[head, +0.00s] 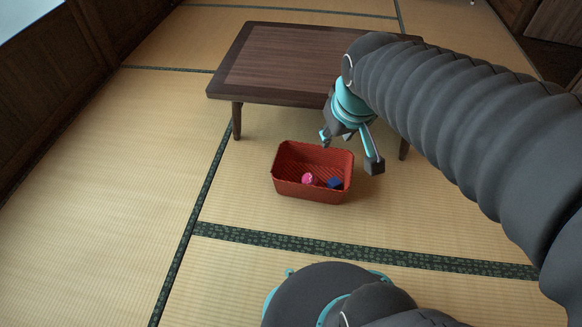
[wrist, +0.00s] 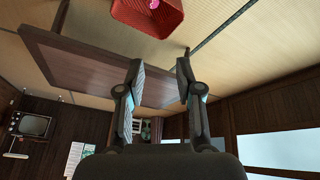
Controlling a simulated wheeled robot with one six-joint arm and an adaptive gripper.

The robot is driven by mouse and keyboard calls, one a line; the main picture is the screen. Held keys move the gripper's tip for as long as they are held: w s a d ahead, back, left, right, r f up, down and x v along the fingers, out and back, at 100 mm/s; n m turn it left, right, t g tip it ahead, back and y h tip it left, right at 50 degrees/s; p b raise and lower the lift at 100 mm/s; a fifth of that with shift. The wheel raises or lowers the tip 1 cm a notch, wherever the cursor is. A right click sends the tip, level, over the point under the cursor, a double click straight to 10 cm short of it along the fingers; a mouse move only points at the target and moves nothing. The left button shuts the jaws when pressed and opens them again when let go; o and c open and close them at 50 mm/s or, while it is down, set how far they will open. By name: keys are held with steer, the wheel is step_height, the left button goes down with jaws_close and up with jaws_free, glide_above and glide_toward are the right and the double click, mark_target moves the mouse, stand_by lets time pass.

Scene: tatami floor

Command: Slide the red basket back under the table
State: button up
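The red basket (head: 312,190) stands upright on the tatami in front of the low dark wooden table (head: 275,60), just outside its near edge. Whether a finger touches the rim I cannot tell. In the wrist view the gripper (wrist: 159,72) is open and empty, the table (wrist: 85,65) lies behind it, and the basket (wrist: 163,18) is cut off at the top edge.
Open tatami (head: 130,170) lies left of and in front of the basket. Table legs stand at the left (head: 236,121) and right (head: 404,149) of the near side. A television (wrist: 32,124) is far off by a wooden wall.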

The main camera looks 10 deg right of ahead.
steer(key=w+a+f+n+g, duration=0.1)
steer(key=w+f+n, duration=0.2)
steer(key=w+f, duration=0.55)
steer(key=n+g+b, duration=0.2)
steer(key=n+g, duration=0.1)
steer(key=n, duration=0.5)
glide_above(292, 191)
steer(key=s, duration=0.1)
step_height(292, 191, down, 30)
steer(key=shift+s+a+f, duration=0.1)
steer(key=shift+a+f, duration=0.15)
steer(key=shift+f, duration=0.05)
steer(key=f, duration=0.4)
steer(key=w+f+b, duration=0.1)
steer(key=f, duration=0.4)
steer(key=f+b, duration=0.1)
steer(key=f, duration=0.3)
steer(key=shift+w+d+f, duration=0.15)
steer(key=shift+d+f, duration=0.1)
steer(key=shift+f, duration=0.15)
jaws_close()
